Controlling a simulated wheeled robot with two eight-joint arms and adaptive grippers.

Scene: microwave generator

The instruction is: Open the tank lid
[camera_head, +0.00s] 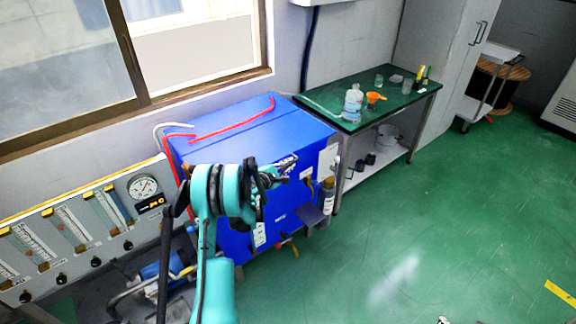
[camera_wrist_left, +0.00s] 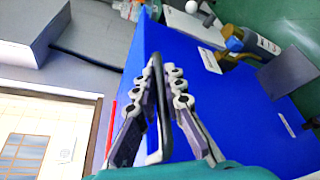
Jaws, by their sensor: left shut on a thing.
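The tank is a big blue box (camera_head: 262,150) under the window in the head view; its flat blue top lies level and looks closed. My left gripper (camera_head: 287,168) is at the front upper edge of the box. In the left wrist view the gripper (camera_wrist_left: 165,82) is shut on a dark bar handle (camera_wrist_left: 162,118), which runs between its two fingers beside the blue surface (camera_wrist_left: 185,45). My arm and gripper hide part of the box front and the handle in the head view. My right gripper is not in view.
A red hose (camera_head: 235,124) lies on the box top. A green-topped table (camera_head: 330,98) with bottles stands to the right. A gauge panel (camera_head: 75,228) is at the left. The green floor (camera_head: 440,210) at the right is mostly clear.

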